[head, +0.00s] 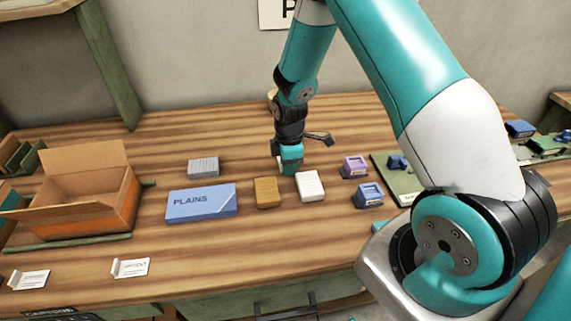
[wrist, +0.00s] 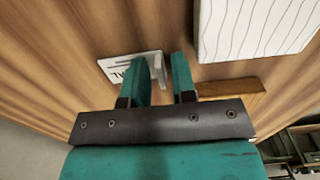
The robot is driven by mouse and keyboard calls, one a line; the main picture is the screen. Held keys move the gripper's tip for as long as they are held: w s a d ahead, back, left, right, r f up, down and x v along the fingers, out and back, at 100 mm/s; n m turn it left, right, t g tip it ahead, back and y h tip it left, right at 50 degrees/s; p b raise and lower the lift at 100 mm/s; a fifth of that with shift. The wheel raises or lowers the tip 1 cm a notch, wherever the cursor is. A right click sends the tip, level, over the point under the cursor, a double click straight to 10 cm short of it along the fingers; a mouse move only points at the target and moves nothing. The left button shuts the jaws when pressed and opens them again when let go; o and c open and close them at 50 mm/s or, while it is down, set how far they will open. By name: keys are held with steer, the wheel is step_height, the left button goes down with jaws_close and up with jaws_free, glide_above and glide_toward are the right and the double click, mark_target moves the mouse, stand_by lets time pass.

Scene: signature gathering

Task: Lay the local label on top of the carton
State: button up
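An orange-brown open carton (head: 122,207) with raised flaps stands at the left of the table in the head view. My gripper (head: 291,166) is low over the middle of the table, behind a white block. In the wrist view its two teal fingers (wrist: 163,68) are apart. A white label (wrist: 122,66) with dark print and an upright tab lies at the fingertips, the tab appearing between them. The print is too cut off to read. Two similar white labels, one at the front left (head: 29,279) and one beside it (head: 130,268), lie flat; their words are too small to read.
Purple (head: 355,167) and blue (head: 368,195) stamp-like pieces sit to the right. The front-middle table is clear.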

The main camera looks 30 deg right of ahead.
jaws_close()
step_height(320, 180, up, 20)
steer(key=b, duration=0.2)
stand_by(0.3)
